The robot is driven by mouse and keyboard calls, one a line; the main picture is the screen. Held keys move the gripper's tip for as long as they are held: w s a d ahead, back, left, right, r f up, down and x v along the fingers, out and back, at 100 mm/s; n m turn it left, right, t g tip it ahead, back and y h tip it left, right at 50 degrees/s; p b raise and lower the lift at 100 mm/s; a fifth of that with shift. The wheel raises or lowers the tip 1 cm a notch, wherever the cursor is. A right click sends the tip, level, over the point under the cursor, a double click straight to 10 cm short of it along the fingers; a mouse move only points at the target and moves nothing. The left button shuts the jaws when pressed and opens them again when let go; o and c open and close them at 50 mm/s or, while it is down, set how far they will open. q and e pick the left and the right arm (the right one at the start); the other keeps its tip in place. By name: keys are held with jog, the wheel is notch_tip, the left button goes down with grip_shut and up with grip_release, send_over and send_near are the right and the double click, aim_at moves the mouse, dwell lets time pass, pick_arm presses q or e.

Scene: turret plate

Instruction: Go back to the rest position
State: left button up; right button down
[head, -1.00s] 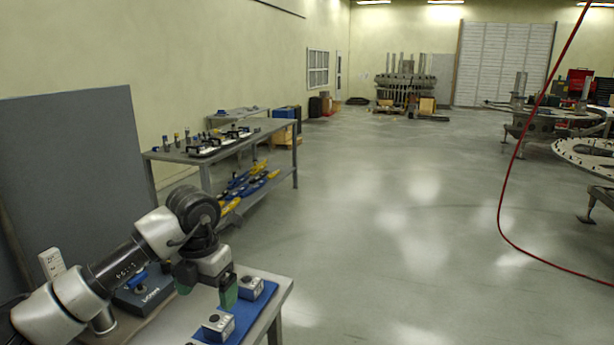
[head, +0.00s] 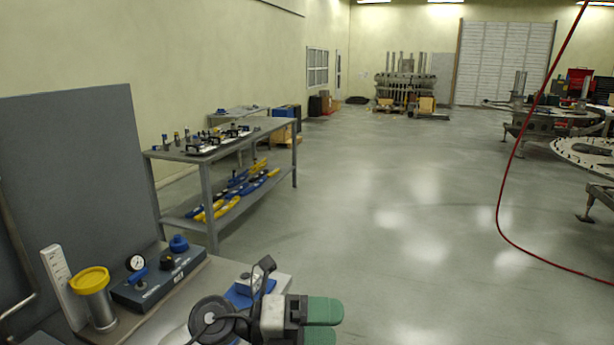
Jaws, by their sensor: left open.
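My left gripper (head: 322,325) shows at the bottom middle of the head view, with green fingertips pointing right. It is open, and I see nothing between its fingers. It is over the right front part of the near workbench (head: 215,272) and hides part of a blue mat (head: 243,296) there. Most of the left arm is below the picture. My right gripper is not in view.
On the near bench stand a dark box with a gauge (head: 160,279), a metal cylinder with a yellow lid (head: 95,298) and a white upright block (head: 62,283). A grey shelf table (head: 222,150) stands behind. A red hose (head: 505,205) hangs at right. The middle floor is clear.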

pick_arm(q)
jog(key=w+a+n+t+y, duration=0.2)
jog(key=a+n+t+y, duration=0.55)
jog(key=n+t, duration=1.35)
jog(key=s+a+f+n+g+y, duration=0.4)
jog(key=a+f+n+y, duration=0.1)
jog(key=a+f+n, duration=0.25)
jog(key=s+a+f+n+g+y, duration=0.4)
jog(key=a+f+n+y, duration=0.15)
jog(key=f+n, duration=0.25)
jog(key=s+a+f+n+g, duration=0.1)
jog(key=s+f+g, duration=0.35)
jog(key=s, duration=0.35)
jog(key=s+a+f+g, duration=0.2)
jog(key=s+f+g, duration=0.25)
jog(key=s, duration=0.35)
notch_tip(320, 180, down, 31)
jog(key=s+g+b, duration=0.2)
jog(key=b, duration=0.4)
jog(key=s+a+f+b, duration=0.1)
jog(key=s+f+b, duration=0.1)
jog(key=s+f, duration=0.6)
jog(key=s+a+f+g+b, duration=0.1)
jog(key=s+f+b, duration=0.1)
jog(key=s+f, duration=0.6)
notch_tip(320, 180, down, 5)
jog(key=shift+a+f+h, duration=0.1)
jog(key=shift+a+h, duration=0.2)
